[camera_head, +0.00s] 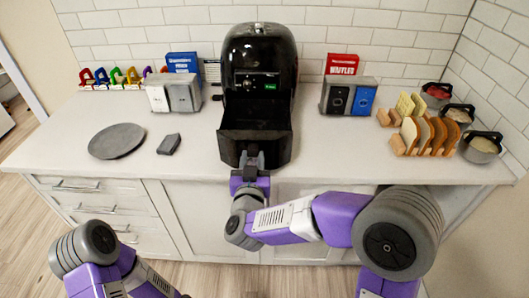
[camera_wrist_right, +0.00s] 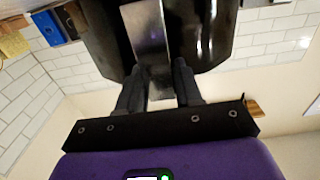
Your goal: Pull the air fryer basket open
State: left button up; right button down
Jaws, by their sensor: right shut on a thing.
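The black air fryer (camera_head: 260,60) stands on the counter against the tiled wall. Its basket (camera_head: 228,150) sticks out toward me at the bottom front, and a dark opening shows above the basket front. My right gripper (camera_head: 252,160) is at the middle of the basket front. In the right wrist view, my right gripper (camera_wrist_right: 158,88) has its two dark fingers shut on the grey metallic basket handle (camera_wrist_right: 147,35), one on each side. The gripper hides most of the handle in the head view. My left arm shows at the lower left, but its gripper is out of view.
A grey round plate (camera_head: 117,141) and a small dark object (camera_head: 169,144) lie left of the fryer. A bread rack (camera_head: 425,138) and several bowls (camera_head: 483,147) are at the right.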

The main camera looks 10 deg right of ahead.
jog(key=shift+s, duration=0.15)
jog(key=shift+a, duration=0.1)
jog(key=c, duration=0.8)
grip_release()
jog(key=shift+c, duration=0.2)
jog(key=p+v, duration=0.1)
jog(key=v, duration=0.6)
jog(key=shift+s, duration=0.3)
